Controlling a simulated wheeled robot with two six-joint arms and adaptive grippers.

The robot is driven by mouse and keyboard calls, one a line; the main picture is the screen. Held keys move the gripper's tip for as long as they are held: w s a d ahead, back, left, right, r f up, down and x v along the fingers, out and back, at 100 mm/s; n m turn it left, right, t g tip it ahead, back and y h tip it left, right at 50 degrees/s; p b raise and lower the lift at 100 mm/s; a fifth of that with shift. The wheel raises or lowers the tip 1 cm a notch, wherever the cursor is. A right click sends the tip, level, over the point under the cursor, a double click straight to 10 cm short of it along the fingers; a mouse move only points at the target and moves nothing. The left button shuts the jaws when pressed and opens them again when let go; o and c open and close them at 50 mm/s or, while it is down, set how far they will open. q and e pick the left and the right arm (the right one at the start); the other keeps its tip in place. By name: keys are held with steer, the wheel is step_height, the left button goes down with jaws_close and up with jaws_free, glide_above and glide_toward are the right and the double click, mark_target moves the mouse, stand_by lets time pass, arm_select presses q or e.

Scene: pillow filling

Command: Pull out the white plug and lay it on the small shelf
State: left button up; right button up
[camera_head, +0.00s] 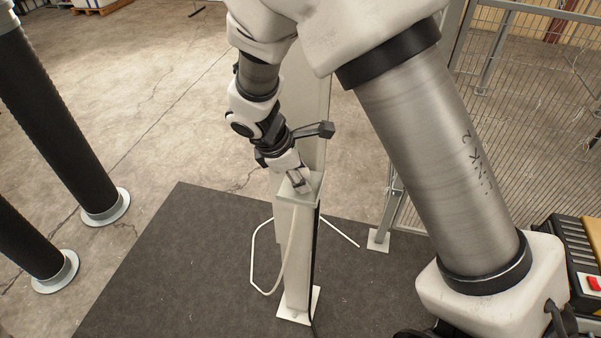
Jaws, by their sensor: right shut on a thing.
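My right gripper (301,185) reaches down to the top of a pale post and is shut on the white plug. The plug is small and mostly hidden by the fingers, so its exact outline cannot be told. The small shelf (315,184) is a pale plate at the post's top, right under the fingertips. Whether the plug touches the shelf is not clear. A white cable (252,262) hangs in a loop beside the post. My left gripper is not in view.
The pale post (298,255) stands on a dark mat (190,265). Black columns (60,115) stand at the left. A wire mesh fence (530,90) is at the right, and a dark box with a red switch (592,284) sits at the lower right.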

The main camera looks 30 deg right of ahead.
steer(key=shift+f+b, duration=0.3)
steer(key=shift+f, duration=0.3)
steer(key=o, duration=1.2)
steer(key=shift+d, duration=0.1)
steer(key=shift+o, duration=0.2)
steer(key=o, duration=0.5)
steer(key=shift+o, duration=0.2)
steer(key=shift+r, duration=0.1)
steer(key=shift+r+p, duration=4)
steer(key=shift+p, duration=0.15)
